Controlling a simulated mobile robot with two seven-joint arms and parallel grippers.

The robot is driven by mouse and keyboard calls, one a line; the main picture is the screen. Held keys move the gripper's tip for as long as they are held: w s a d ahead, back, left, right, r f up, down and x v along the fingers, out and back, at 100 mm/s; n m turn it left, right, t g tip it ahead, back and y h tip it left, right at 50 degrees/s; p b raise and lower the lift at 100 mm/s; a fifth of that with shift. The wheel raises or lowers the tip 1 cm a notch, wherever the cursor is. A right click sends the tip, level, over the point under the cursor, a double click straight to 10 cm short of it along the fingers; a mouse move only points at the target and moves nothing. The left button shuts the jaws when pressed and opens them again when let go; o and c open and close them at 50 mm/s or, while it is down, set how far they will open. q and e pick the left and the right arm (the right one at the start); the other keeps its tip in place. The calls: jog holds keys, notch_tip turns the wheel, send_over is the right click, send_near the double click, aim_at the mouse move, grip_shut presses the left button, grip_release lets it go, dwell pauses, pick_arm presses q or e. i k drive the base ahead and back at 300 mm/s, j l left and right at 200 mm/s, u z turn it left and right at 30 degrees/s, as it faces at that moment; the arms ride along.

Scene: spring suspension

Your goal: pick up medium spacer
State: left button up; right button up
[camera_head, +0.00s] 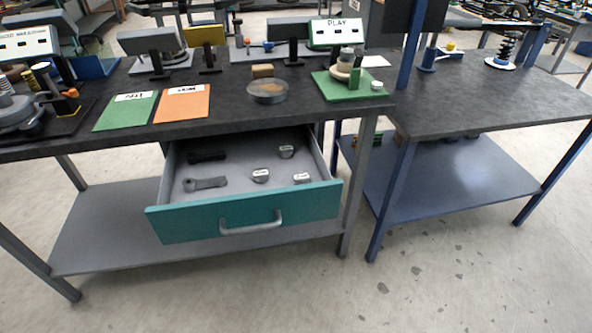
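Three small grey round pieces with pale labelled tops lie in the open drawer (222,217): one at the back (286,152), one near the middle (260,175) and one at the front right (301,178). They look like spacers. Their labels are too small to read, so I cannot tell which is the medium spacer. They stand apart from each other. Neither of my grippers is in view.
A dark tool (207,156) and a grey tool (205,184) lie in the drawer's left half. The dark worktop (225,120) above holds a green mat (127,111), an orange mat (182,103) and a round dish (267,91). A second table (480,100) stands right.

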aim_at(286, 150)
jog(key=i+l, duration=0.25)
jog(key=l, duration=0.15)
jog(key=i+l+u, duration=0.15)
jog(key=l, duration=0.2)
jog(key=i+l, duration=0.3)
jog(key=l+u, duration=0.05)
jog(key=l, duration=0.05)
